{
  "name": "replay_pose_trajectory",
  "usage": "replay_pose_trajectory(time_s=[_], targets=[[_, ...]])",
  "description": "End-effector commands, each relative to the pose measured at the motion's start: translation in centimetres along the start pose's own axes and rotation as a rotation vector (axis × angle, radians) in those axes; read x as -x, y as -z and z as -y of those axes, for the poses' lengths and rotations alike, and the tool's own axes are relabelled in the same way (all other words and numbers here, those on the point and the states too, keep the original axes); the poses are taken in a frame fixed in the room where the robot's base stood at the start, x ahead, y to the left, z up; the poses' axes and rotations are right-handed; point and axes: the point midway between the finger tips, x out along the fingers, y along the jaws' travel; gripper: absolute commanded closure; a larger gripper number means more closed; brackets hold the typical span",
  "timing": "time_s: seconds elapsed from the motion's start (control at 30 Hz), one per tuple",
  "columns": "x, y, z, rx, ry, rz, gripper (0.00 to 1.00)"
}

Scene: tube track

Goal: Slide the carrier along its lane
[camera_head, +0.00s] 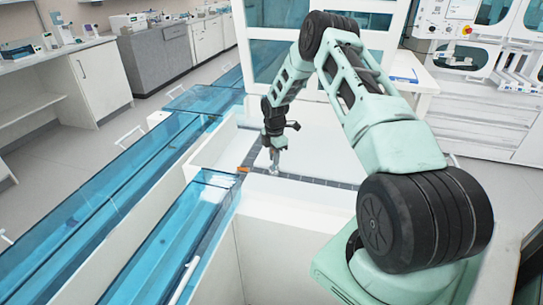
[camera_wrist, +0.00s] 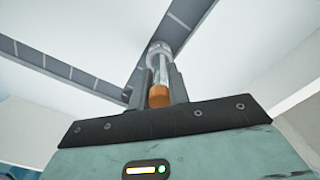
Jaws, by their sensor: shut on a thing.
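My gripper (camera_head: 274,146) points down over the dark lane (camera_head: 315,181) in the white machine. In the wrist view its fingers (camera_wrist: 160,86) are shut on the carrier (camera_wrist: 158,52), a clear tube with a pale round base and an orange end. The orange end faces the wrist camera, and the base meets the lane (camera_wrist: 187,22). The carrier is small and partly hidden by the gripper in the head view. In the wrist view a second stretch of lane (camera_wrist: 60,66) comes in from the left and meets the first near the carrier.
A small orange piece (camera_head: 243,169) sits at the lane's left end. Blue clear covers (camera_head: 120,180) run along the left, with a nearer one (camera_head: 185,235) in front. White walls (camera_head: 215,150) border the lane. The white floor beside it looks clear.

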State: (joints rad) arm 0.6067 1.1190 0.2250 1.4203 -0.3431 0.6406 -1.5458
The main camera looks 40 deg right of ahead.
Motion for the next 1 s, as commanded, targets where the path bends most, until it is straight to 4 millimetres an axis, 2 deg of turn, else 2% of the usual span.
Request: replay_pose_trajectory(time_s=[1.0], targets=[[0.0,-2.8,2.8,-0.001,0.001,0.000,1.00]])
